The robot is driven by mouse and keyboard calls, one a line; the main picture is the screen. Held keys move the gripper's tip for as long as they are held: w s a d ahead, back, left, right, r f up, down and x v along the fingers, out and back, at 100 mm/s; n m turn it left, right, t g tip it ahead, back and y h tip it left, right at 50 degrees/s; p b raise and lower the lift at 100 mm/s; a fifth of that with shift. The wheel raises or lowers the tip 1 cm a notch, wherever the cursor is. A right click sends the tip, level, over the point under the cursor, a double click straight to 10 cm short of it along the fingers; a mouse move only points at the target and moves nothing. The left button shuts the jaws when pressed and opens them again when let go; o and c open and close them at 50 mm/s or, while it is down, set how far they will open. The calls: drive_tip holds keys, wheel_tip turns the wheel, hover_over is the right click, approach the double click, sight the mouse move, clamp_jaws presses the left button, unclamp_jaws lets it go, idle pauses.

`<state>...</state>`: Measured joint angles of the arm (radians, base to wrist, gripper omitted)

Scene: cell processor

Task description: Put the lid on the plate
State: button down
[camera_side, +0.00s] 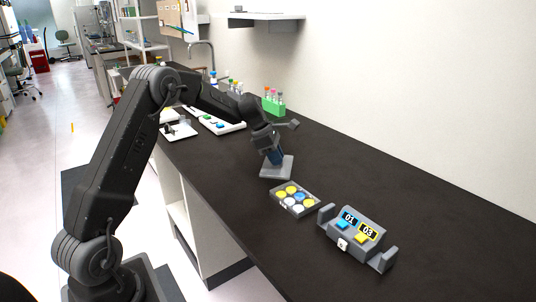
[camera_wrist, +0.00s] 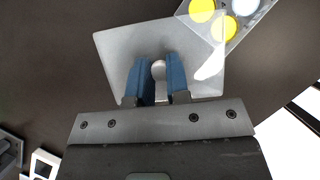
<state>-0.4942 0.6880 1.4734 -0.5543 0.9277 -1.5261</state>
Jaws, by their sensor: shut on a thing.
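The lid (camera_side: 272,173) is a grey, see-through rectangular cover with a round knob in its middle. My gripper (camera_side: 274,158) points down over the counter, and its blue fingers are shut on the knob. In the wrist view my gripper (camera_wrist: 158,78) has one finger on each side of the knob, and the lid (camera_wrist: 115,48) spreads out beyond the fingertips. The plate (camera_side: 280,201) has several round wells coloured yellow, white and blue. It lies uncovered beside the lid, nearer the side camera. In the wrist view the plate (camera_wrist: 236,37) is partly cut off at the top right, close to the lid's corner.
A grey device (camera_side: 342,243) with two displays and blue and yellow buttons stands right of the plate. A green rack of tubes (camera_side: 272,103) stands behind my gripper near the wall. White trays (camera_side: 217,122) lie farther back left. The dark counter (camera_side: 440,215) is clear at right.

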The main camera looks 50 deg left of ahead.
sight(289, 172)
drive_tip(key=d+m+g, duration=0.1)
drive_tip(key=d+m, duration=0.1)
drive_tip(key=m, duration=0.2)
drive_tip(key=d+m+g, duration=0.2)
drive_tip(key=m, duration=0.2)
drive_tip(key=d+m+g+h, duration=0.1)
drive_tip(key=d+m+g, duration=0.1)
drive_tip(key=m, duration=0.2)
drive_tip(key=shift+w, duration=0.15)
drive_tip(key=shift+s+d+r+m+g+y, duration=0.3)
drive_tip(key=shift+d+m+g+y, duration=0.5)
drive_tip(key=shift+m, duration=1.65)
drive_tip(key=shift+s+d+r+m+g+y, duration=0.4)
drive_tip(key=shift+d+m+y, duration=0.55)
drive_tip(key=shift+m, duration=1.55)
drive_tip(key=shift+s+d+r+m+g+y, duration=0.25)
drive_tip(key=shift+d+m+g+y, duration=0.65)
drive_tip(key=shift+m, duration=1.55)
drive_tip(key=shift+d+h, duration=0.2)
drive_tip(key=shift+h, duration=0.05)
drive_tip(key=shift+f, duration=2.1)
drive_tip(key=shift+f, duration=0.3)
drive_tip(key=shift+f, duration=0.4)
